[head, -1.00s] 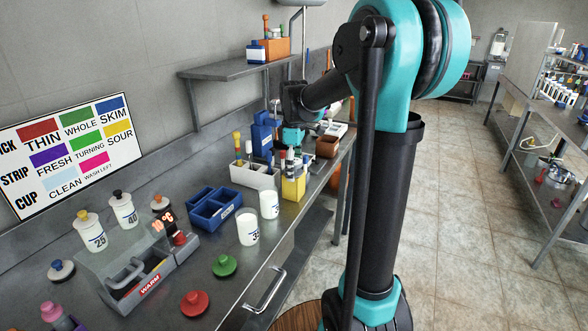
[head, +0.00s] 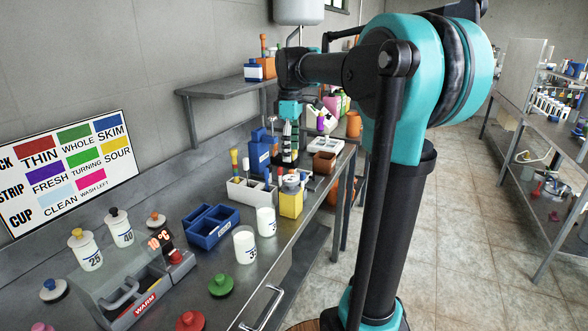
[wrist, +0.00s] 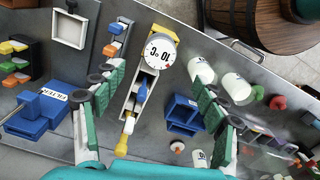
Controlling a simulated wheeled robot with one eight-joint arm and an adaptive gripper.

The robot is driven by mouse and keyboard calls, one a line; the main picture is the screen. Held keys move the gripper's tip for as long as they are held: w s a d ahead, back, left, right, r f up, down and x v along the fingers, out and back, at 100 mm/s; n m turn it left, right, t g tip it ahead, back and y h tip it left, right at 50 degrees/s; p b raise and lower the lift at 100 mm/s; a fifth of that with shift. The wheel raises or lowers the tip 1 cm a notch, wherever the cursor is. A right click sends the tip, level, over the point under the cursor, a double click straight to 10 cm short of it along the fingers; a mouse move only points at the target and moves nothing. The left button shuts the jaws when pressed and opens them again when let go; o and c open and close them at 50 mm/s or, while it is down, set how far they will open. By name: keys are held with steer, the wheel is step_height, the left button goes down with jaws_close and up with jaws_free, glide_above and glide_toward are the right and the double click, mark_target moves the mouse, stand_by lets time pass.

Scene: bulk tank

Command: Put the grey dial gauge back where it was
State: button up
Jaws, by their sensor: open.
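My gripper (head: 289,150) hangs above and behind the block, pointing down. In the wrist view its fingers (wrist: 155,100) are spread wide, with nothing between the tips; the gauge lies beyond them.
White cups (head: 266,222) and a blue divided tray (head: 211,226) are in front. A wall shelf (head: 228,86) hangs above.

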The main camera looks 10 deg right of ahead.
steer(key=s+d+f+m+t, duration=0.2)
steer(key=s+f+m, duration=0.4)
steer(key=s+f, duration=0.5)
steer(key=s+d+f+m+t, duration=0.2)
steer(key=s+f+m, duration=0.5)
steer(key=s+f, duration=0.4)
step_height(320, 180, down, 5)
steer(key=shift+f, duration=0.1)
